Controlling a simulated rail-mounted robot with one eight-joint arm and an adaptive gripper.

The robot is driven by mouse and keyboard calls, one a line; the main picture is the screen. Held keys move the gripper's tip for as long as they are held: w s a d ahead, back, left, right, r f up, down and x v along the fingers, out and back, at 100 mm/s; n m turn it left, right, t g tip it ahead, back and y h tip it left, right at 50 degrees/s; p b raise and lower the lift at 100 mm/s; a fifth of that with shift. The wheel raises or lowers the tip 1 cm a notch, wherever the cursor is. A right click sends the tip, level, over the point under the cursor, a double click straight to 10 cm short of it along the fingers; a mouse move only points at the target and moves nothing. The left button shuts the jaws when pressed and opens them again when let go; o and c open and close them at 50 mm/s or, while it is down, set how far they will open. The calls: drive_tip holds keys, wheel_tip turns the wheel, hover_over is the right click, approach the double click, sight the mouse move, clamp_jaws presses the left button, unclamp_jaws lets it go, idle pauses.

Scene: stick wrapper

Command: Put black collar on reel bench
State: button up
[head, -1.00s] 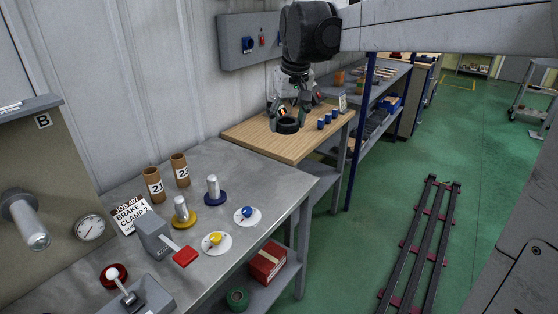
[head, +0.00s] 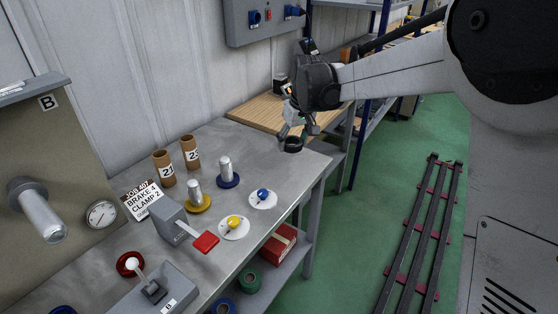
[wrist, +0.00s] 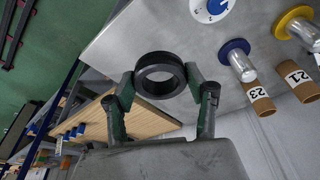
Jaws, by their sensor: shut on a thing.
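The black collar (head: 293,144) is a thick black ring. It is in my gripper (head: 300,134), over the far right corner of the grey metal bench (head: 262,146) in the head view. In the wrist view my gripper (wrist: 160,88) has its two fingertips closed on opposite sides of the collar (wrist: 159,94). The bench top (wrist: 140,30) shows beyond the ring. The collar appears held above the surface, but the exact gap is hard to tell. No label in view names the reel bench.
The metal bench carries brown tubes (head: 164,168), a blue-based post (head: 226,172), a yellow-based post (head: 196,196), dials (head: 262,198) and a red-handled clamp (head: 180,226). Its far right part looks clear. A wooden-topped table (head: 262,112) adjoins it behind. Dark rails (head: 424,240) lie on the green floor.

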drive_tip(key=a+f+n, duration=0.1)
drive_tip(key=a+f, duration=0.2)
drive_tip(key=a, duration=0.3)
hover_over(291, 166)
drive_tip(key=f, duration=0.7)
drive_tip(key=shift+s+d+f, duration=0.15)
drive_tip(key=shift+d+f, duration=0.05)
drive_tip(key=shift+f, duration=2)
drive_tip(key=shift+f, duration=0.1)
drive_tip(key=shift+f+b, duration=0.1)
drive_tip(key=shift+b, duration=0.2)
drive_tip(key=o, duration=1.2)
drive_tip(key=shift+c, duration=0.2)
drive_tip(key=shift+o, duration=0.3)
